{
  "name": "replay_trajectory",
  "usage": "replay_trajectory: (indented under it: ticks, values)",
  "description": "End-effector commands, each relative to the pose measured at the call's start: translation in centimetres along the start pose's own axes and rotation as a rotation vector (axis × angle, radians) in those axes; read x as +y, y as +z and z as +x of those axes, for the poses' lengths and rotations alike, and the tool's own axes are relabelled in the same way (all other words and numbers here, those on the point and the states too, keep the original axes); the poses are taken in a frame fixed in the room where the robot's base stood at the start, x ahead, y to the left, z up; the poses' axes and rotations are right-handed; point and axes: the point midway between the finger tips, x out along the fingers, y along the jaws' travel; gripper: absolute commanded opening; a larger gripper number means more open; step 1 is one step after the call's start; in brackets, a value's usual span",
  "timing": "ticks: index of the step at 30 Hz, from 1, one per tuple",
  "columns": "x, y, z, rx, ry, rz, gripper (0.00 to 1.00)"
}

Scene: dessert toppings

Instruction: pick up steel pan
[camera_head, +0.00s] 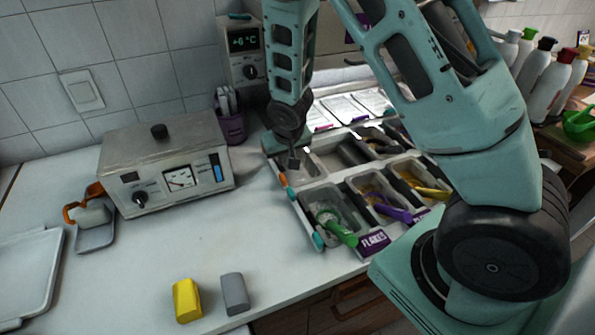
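A rack (297,207) of several compartments holds grey, steel-looking pans. One pan (312,170) sits in the back-left compartment and looks empty. Another pan (326,199) at the front left holds a green scoop (336,227). I cannot tell which of these is the steel pan. My gripper (293,161) points down at the back-left pan, near its left side. The fingers are small and dark, so their opening and any contact with the pan cannot be made out. My arm hides part of the rack's right side.
A metal box with dials (166,165) stands against the tiled wall. A purple cup of utensils (231,125) is beside it. Yellow (187,300) and grey (235,293) blocks lie near the front edge. The middle of the counter is clear. Bottles (545,80) stand at back right.

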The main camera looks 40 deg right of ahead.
Motion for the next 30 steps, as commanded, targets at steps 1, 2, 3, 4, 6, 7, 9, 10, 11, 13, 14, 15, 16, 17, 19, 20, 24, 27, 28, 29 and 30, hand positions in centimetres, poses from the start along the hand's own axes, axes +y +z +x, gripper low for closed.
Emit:
replay_trajectory:
  ticks: [1, 2, 3, 4, 6, 7, 9, 10, 11, 13, 14, 15, 16, 17, 19, 20, 24, 27, 28, 29, 30]
  values:
    - [0.1, 0.0, 0.3, -0.002, 0.002, 0.000, 0.08]
    - [0.1, 0.0, 0.6, -0.002, 0.002, 0.000, 0.08]
    - [0.1, 0.0, 1.1, -0.003, 0.002, -0.001, 0.08]
    - [0.1, 0.0, 1.4, -0.003, 0.002, -0.002, 0.08]
    - [0.2, -0.1, 2.3, -0.003, 0.002, -0.002, 0.08]
    - [0.2, -0.1, 2.7, -0.004, 0.002, -0.003, 0.08]
    - [0.2, -0.1, 3.6, -0.002, 0.001, -0.001, 0.08]
    - [0.2, -0.1, 3.9, -0.002, 0.001, -0.001, 0.08]
    - [0.2, -0.1, 4.2, -0.002, 0.001, -0.001, 0.08]
    - [0.2, -0.1, 4.7, -0.002, 0.001, -0.002, 0.08]
    - [0.1, -0.1, 4.8, -0.001, 0.001, -0.002, 0.08]
    - [0.1, -0.1, 4.9, 0.000, 0.000, -0.002, 0.08]
    - [0.1, -0.1, 4.9, 0.000, 0.000, -0.002, 0.08]
    - [0.1, -0.1, 5.0, 0.000, 0.000, -0.001, 0.08]
    - [0.1, -0.1, 5.0, 0.000, 0.000, -0.001, 0.08]
    - [0.1, -0.1, 5.0, 0.000, -0.001, -0.001, 0.08]
    - [0.1, -0.1, 5.0, 0.000, 0.000, -0.001, 0.00]
    - [0.1, -0.1, 4.9, 0.000, 0.000, -0.001, 0.00]
    - [0.1, -0.1, 4.9, 0.000, 0.000, -0.001, 0.00]
    - [0.1, -0.1, 4.9, 0.000, 0.000, -0.001, 0.00]
    - [0.1, -0.1, 4.9, 0.000, 0.000, -0.001, 0.00]
